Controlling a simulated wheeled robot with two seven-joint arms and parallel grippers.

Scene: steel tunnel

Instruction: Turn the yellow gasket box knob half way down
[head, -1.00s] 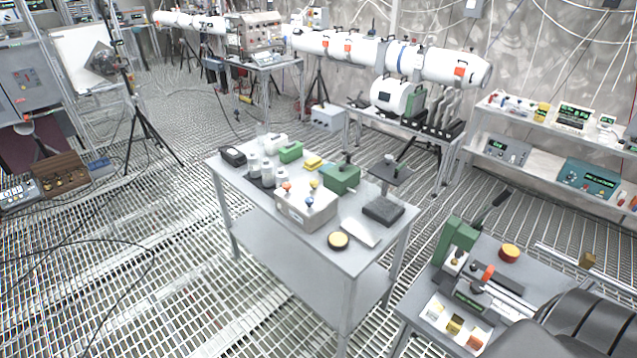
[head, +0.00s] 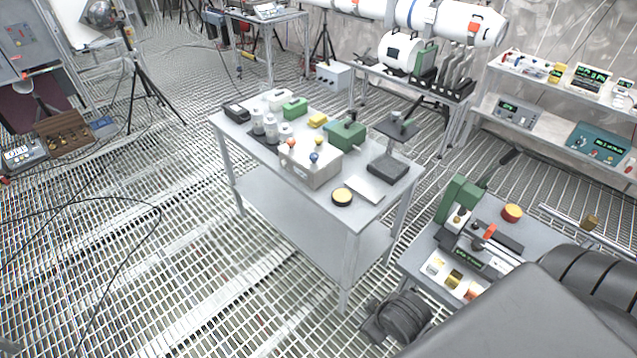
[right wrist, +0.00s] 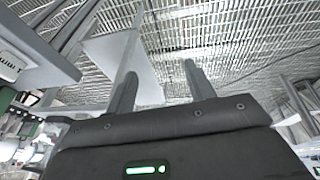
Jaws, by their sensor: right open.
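A pale grey box (head: 318,175) with small coloured knobs on top stands on the middle of the steel table (head: 290,205). Its yellow knob (head: 318,141) is on the far side, with a red-orange knob (head: 291,143) to the left and a blue knob (head: 314,156) nearer. The yellow knob's turn angle is too small to tell. My right gripper (right wrist: 160,80) is open and empty in the right wrist view, its fingers apart above grating and a pale flat surface. In the head view my right arm is at lower right, well away from the box. My left gripper is not in view.
Near the box are a green box (head: 345,137), white bottles (head: 270,130), a dark block (head: 388,168) and a round yellow-topped tin (head: 342,196). A second bench (head: 470,245) with a green press stands at right.

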